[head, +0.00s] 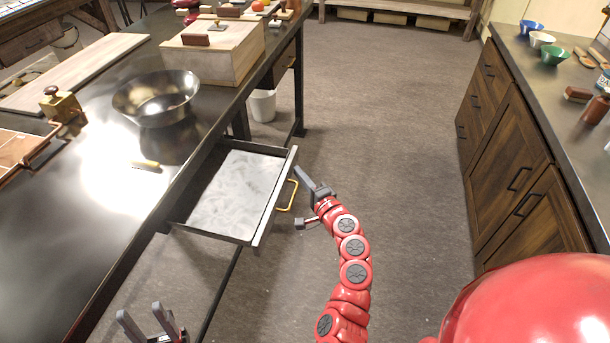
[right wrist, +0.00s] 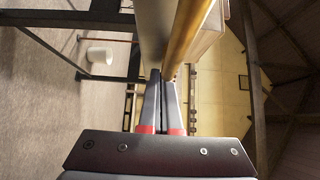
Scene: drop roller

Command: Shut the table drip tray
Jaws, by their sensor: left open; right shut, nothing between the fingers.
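The table drip tray (head: 237,190) is a shallow drawer with a pale grey bottom, pulled out from under the dark table edge. Its front panel (head: 274,200) faces right and carries a brass handle (head: 288,196). My right gripper (head: 299,173) is shut and empty, beside the handle at the far end of the front panel. In the right wrist view its fingertips (right wrist: 162,76) point along the grey panel and the brass handle (right wrist: 190,35). I cannot tell whether they touch. My left gripper (head: 145,322) is open and empty, low at the left, near the table.
A wooden cabinet (head: 510,165) is at the right, with clear floor (head: 385,130) between.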

